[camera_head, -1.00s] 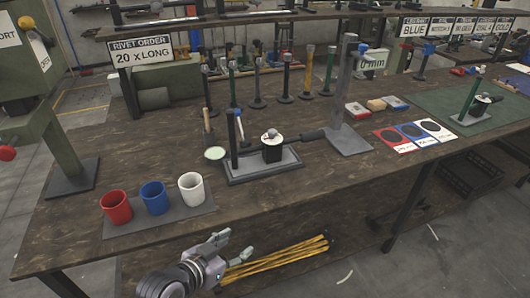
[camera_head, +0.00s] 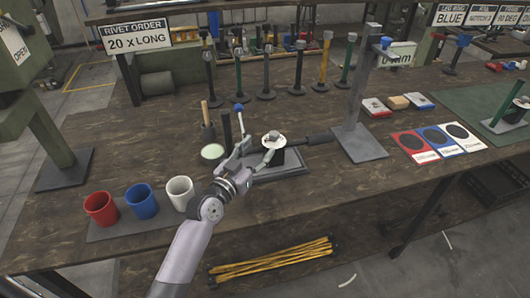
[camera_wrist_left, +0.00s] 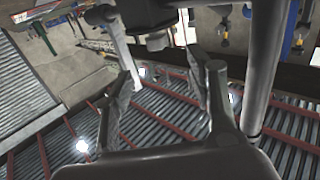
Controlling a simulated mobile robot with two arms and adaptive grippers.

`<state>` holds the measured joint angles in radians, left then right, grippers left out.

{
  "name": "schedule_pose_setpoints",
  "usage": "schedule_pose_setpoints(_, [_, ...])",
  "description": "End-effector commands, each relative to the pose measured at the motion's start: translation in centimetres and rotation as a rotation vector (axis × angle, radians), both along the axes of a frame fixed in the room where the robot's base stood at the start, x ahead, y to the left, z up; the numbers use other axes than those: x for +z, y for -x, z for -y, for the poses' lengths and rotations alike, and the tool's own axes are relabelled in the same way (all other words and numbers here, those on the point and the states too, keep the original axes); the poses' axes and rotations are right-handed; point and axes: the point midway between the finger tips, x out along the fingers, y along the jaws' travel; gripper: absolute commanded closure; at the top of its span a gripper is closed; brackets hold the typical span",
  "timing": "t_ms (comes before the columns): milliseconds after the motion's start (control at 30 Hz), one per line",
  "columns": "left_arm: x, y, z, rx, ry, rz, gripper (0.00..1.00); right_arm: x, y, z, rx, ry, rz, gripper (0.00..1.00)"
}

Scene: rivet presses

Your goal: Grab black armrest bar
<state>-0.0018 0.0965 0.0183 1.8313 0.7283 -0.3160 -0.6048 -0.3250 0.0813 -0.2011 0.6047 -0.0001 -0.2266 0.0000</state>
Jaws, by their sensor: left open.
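My left gripper (camera_head: 252,152) is open and empty at the front of the small press on the bench, its fingers spread beside the press's block. A short black upright bar (camera_head: 227,128) stands just behind the fingers, beside a blue-topped lever (camera_head: 239,112). A black horizontal bar (camera_head: 319,138) extends right from the press. I cannot tell which black bar is the armrest bar. In the left wrist view, the open fingers (camera_wrist_left: 165,88) show apart, with a black part (camera_wrist_left: 150,14) above them. My right gripper is not in view.
Red (camera_head: 101,208), blue (camera_head: 142,201) and white (camera_head: 179,191) cups stand on a mat at the left. Several upright posts stand behind the press. A tall grey stand (camera_head: 358,110) is to the right. Yellow rods (camera_head: 270,260) lie on the lower shelf.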

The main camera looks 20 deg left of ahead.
Motion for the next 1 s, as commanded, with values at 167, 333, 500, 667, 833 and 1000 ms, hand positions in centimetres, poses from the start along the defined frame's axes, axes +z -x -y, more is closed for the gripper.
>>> schedule_pose_setpoints(167, [0.1,-3.1,0.6,0.000,0.002,0.001,0.49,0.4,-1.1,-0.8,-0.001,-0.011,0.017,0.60])
schedule_pose_setpoints(333, [0.0,-4.2,0.8,0.000,0.001,0.000,0.49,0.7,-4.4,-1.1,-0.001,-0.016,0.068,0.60])
schedule_pose_setpoints(500, [-0.1,-5.8,1.4,-0.001,0.003,-0.001,0.49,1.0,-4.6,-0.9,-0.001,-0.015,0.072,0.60])
schedule_pose_setpoints(667, [-0.3,-8.0,1.9,0.000,0.001,0.001,0.49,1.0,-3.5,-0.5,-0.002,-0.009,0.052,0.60])
schedule_pose_setpoints(833, [-0.4,-9.2,2.1,0.000,0.000,-0.001,0.49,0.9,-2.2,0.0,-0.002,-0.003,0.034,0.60])
schedule_pose_setpoints(1000, [-0.4,-9.2,2.1,0.000,0.000,-0.001,0.49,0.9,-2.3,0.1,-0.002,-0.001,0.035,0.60])
